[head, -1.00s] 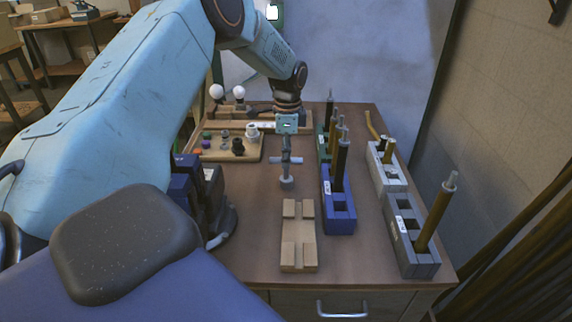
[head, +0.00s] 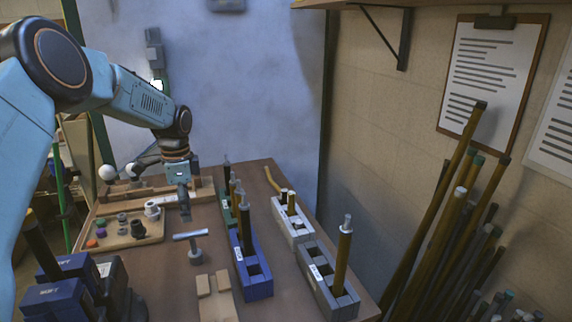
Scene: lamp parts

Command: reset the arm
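My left gripper (head: 185,211) hangs pointing down over the table, its arm coming in from the left. Its dark fingers look narrow from this side, so I cannot tell whether they are open or shut. A grey T-shaped part (head: 192,237) stands upright on the table just below and in front of the fingertips, with a small gap showing between them. Nothing clearly shows in the fingers. My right gripper is not in view.
A wooden grooved block (head: 215,294) is at the front. A blue rack (head: 257,288) and grey racks (head: 341,301) with upright rods stand right of it. A wooden tray (head: 118,240) of small parts is at left. Long poles (head: 440,235) lean by the right wall.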

